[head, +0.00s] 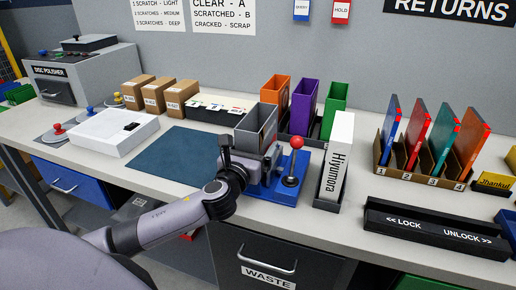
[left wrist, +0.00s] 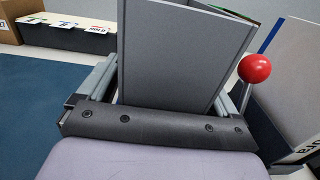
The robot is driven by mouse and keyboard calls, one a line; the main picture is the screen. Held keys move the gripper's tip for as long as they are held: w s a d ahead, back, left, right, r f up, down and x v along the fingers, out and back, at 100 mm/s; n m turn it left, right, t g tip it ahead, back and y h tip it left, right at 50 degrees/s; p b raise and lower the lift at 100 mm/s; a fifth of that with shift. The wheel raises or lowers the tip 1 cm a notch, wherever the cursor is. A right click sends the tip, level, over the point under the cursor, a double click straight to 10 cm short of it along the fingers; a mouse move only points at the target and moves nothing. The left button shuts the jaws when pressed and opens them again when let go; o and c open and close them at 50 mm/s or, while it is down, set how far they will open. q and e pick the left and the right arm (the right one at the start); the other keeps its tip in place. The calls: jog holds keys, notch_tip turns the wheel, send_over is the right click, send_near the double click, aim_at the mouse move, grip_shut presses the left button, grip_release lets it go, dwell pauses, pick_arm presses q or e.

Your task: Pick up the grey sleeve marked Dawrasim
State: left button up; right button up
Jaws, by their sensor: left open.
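A grey open-topped sleeve (head: 262,124) stands upright at the blue lever fixture (head: 265,190) in the middle of the bench. No Dawrasim marking shows on its visible faces. It also fills the middle of the left wrist view (left wrist: 180,55). My left gripper (head: 248,155) is open at the near side of the sleeve. In the left wrist view its fingers (left wrist: 168,85) stand to the left and right of the sleeve's lower part. I cannot tell whether they touch it. My right gripper is not in view.
A red-knobbed lever (head: 292,165) stands close right of the gripper, then a white sleeve marked Hiyumora (head: 337,155). Orange (head: 275,92), purple (head: 304,100) and green (head: 334,105) sleeves stand behind. A blue mat (head: 165,155) lies clear to the left.

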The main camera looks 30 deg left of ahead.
pick_arm(q)
jog(key=c, duration=1)
jog(key=shift+c, duration=0.2)
jog(key=shift+r, duration=0.15)
